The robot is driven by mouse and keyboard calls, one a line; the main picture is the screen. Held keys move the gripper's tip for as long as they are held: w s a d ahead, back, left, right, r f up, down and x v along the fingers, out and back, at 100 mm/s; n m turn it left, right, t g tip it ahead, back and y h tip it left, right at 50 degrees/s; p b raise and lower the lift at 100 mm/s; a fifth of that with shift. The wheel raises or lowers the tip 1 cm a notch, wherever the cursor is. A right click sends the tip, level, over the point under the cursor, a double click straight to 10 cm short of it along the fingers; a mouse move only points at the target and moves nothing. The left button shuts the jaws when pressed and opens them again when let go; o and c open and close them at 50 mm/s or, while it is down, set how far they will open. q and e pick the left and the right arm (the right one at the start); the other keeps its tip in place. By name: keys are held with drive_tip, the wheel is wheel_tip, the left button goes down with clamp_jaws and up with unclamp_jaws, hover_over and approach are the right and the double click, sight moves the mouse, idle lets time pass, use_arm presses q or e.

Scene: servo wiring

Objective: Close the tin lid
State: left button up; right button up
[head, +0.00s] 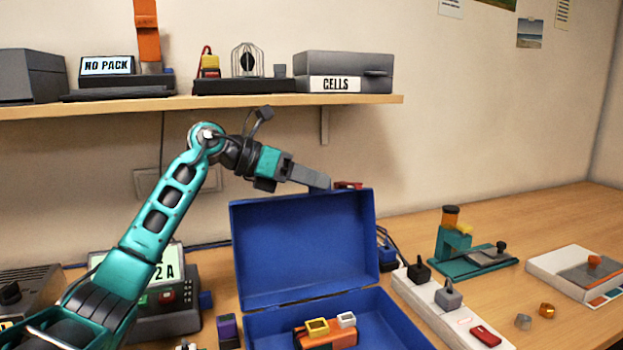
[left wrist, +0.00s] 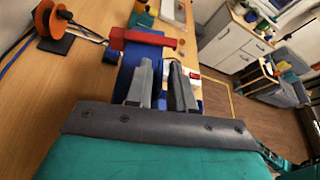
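The blue tin (head: 400,318) stands on the bench with its lid (head: 305,250) raised upright at the back. An orange block with yellow and white plugs (head: 328,332) lies inside the tin. My left gripper (head: 322,182) is at the top edge of the lid, reaching over from the left and behind. In the left wrist view my gripper's two grey fingers (left wrist: 163,72) are a little apart, with a gap between them and blue beyond. Whether they touch the lid is unclear. A red part (head: 348,185) shows at the lid's top edge. My right gripper is out of view.
A white power strip (head: 440,305) with plugs lies right of the tin. A teal press (head: 462,255) and a white tray (head: 580,275) stand farther right. A meter (head: 168,300) stands left. A shelf (head: 200,105) with boxes runs above.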

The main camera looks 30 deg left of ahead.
use_arm(q)
clamp_jaws()
idle(1.1)
